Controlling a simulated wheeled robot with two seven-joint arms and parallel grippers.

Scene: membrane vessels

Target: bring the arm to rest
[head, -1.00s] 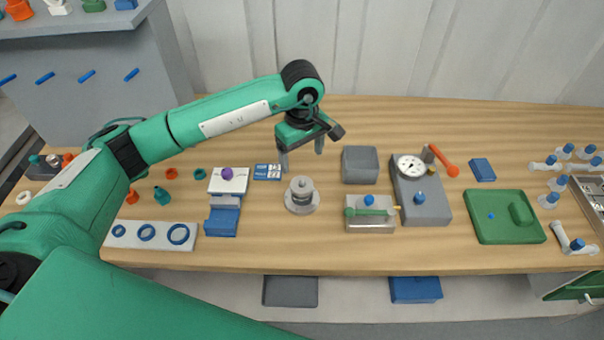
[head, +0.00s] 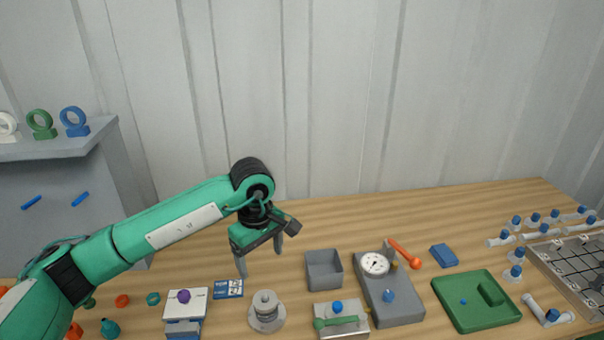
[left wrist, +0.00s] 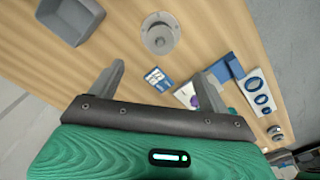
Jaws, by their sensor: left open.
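My left arm comes in from the left in the head view, and its gripper (head: 262,254) hangs above the bench with its fingers pointing down. The gripper is open, with nothing between its fingers. It is just above and behind a round grey metal vessel (head: 266,312) and a blue-and-white card (head: 228,289). In the left wrist view the two fingers (left wrist: 160,82) are spread wide. The vessel (left wrist: 159,36) and the card (left wrist: 158,80) show beyond them on the wood. My right gripper is not in view.
The wooden bench (head: 440,215) is bare along its back. Right of the vessel stand a grey open box (head: 323,270), a grey gauge block (head: 395,305) with an orange-handled lever, and a green tray (head: 470,318). A grey shelf (head: 60,148) with coloured rings stands at left.

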